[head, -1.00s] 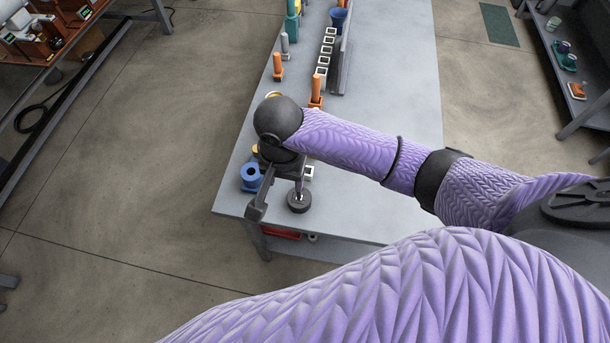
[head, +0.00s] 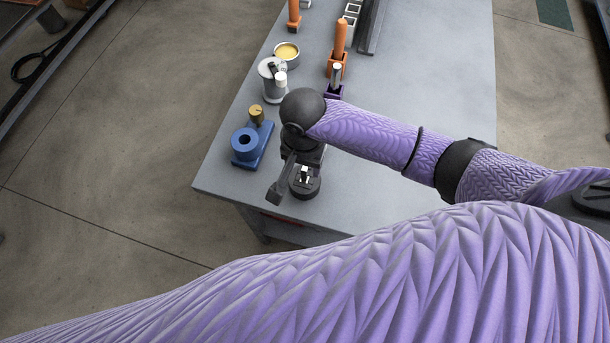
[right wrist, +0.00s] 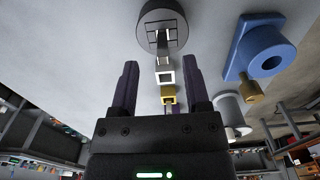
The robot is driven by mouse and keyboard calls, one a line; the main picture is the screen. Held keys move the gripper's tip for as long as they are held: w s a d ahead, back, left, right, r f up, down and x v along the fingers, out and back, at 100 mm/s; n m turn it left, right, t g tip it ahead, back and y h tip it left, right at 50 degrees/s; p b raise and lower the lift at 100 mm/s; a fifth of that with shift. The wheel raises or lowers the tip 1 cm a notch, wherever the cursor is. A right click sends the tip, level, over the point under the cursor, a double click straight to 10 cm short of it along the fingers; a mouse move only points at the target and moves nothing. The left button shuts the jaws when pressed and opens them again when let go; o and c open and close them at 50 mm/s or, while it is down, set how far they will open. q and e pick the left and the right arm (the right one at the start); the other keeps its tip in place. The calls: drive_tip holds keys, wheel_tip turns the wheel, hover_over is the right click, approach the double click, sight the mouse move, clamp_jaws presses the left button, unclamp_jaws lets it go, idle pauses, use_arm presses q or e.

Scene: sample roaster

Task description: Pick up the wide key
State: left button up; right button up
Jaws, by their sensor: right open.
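I cannot pick out the wide key for certain. A round dark base (head: 306,189) stands near the front edge of the table, with a small pale metal piece (head: 304,175) on it. In the right wrist view this base (right wrist: 152,12) lies at the top, with the silvery piece (right wrist: 162,50) on it. My right gripper (head: 298,178) is over the base, partly hiding it. In the right wrist view its two fingers (right wrist: 165,75) are apart. A white square frame (right wrist: 164,77) and a gold one (right wrist: 168,93) show between them. My left gripper is not in view.
A blue fixture (head: 246,147) with a gold knob (head: 256,114) stands left of my right gripper. Behind are a grey can (head: 272,82), a yellow-filled bowl (head: 287,52) and an orange-handled tool (head: 340,45). The grey table (head: 440,90) is bare at right.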

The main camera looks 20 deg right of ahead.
sight(305, 169)
drive_tip(key=f, duration=0.1)
drive_tip(key=f+b, duration=0.1)
drive_tip(key=f, duration=0.1)
drive_tip(key=w+f+b, duration=0.1)
drive_tip(key=f, duration=0.1)
drive_tip(key=shift+d, duration=0.3)
drive_tip(key=shift+c, duration=0.2)
clamp_jaws()
